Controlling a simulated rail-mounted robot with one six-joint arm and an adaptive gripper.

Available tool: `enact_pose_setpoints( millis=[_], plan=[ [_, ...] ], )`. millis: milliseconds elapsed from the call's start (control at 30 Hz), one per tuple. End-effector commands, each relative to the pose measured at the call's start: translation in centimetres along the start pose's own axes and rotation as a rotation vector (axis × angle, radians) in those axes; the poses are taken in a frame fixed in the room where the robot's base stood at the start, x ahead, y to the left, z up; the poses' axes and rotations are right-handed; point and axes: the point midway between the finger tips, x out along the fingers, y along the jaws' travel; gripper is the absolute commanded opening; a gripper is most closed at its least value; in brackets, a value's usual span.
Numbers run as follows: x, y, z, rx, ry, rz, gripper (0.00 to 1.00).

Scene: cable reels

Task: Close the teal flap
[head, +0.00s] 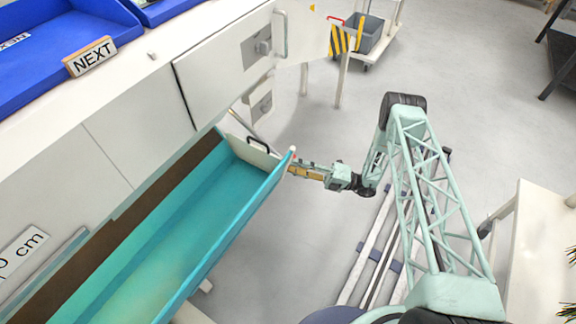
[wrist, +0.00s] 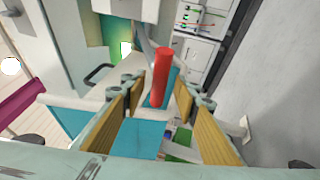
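The teal flap (head: 225,228) hangs open at the front of the long white cabinet in the head view, showing a long teal trough. Its right end reaches close to my gripper (head: 296,166). In the wrist view my gripper (wrist: 160,120) has its yellow-padded fingers spread apart. A red rod (wrist: 161,78) and a teal surface (wrist: 138,138) show between the fingers, with space on both sides. I cannot tell whether a finger touches the flap; the contact area is too small in the head view.
The white cabinet (head: 130,140) runs along the left, with a black handle (head: 264,144) near the trough's end. Blue trays and a NEXT sign (head: 90,57) sit on top. A grey bin on a cart (head: 368,35) stands behind. A pale table (head: 535,250) is at right.

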Motion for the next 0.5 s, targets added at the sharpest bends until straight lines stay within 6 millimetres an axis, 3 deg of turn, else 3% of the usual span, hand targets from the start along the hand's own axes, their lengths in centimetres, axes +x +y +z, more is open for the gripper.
enact_pose_setpoints(
  millis=[200, 500],
  plan=[
    [1.9, 0.0, 0.0, 0.0, 0.001, 0.0, 0.28],
    [2.7, 0.0, 0.0, -0.001, 0.0, 0.0, 0.28]
  ],
)
